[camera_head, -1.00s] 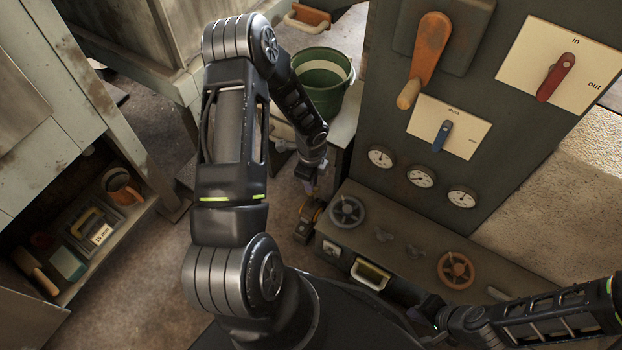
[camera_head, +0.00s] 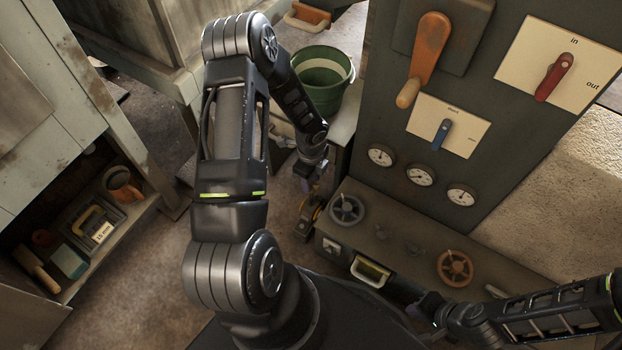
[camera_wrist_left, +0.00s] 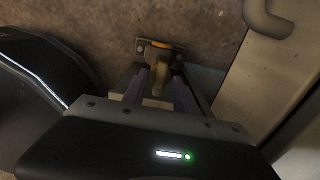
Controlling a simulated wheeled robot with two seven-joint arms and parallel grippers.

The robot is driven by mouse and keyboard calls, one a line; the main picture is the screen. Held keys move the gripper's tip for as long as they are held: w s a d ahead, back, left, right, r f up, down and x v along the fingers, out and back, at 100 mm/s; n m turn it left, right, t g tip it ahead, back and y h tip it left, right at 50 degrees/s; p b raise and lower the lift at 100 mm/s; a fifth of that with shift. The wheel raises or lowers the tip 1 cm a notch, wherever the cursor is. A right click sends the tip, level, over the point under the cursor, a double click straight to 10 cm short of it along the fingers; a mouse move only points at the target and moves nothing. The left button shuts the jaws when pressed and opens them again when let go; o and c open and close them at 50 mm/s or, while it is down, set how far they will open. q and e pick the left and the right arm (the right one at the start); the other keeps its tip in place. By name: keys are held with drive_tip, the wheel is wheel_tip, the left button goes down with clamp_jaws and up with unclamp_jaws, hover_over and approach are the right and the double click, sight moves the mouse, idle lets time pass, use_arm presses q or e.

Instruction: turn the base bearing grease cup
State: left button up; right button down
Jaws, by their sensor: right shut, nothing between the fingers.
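The base bearing (camera_head: 306,218) is a small dark block with a rusty orange part, low beside the left end of the machine's ledge. In the left wrist view its brass-coloured grease cup (camera_wrist_left: 160,84) shows between my two purple fingers, with an orange-topped mount (camera_wrist_left: 162,50) beyond it. My left gripper (camera_head: 311,186) points down just above the bearing. Its fingers (camera_wrist_left: 160,92) look spread, with narrow gaps beside the cup; contact is not clear. My right gripper (camera_head: 425,308) is shut and empty, low at the right in the head view.
A grey handwheel (camera_head: 346,209) and an orange handwheel (camera_head: 455,268) sit on the ledge right of the left gripper. A green bucket (camera_head: 322,80) stands behind my left arm. A pale panel edge (camera_wrist_left: 235,85) runs close beside the left gripper. The floor on the left is open.

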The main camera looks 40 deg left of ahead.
use_arm(q)
wheel_tip(320, 180, up, 8)
drive_tip(key=shift+f+p, duration=0.1)
drive_tip(key=shift+p, duration=1.15)
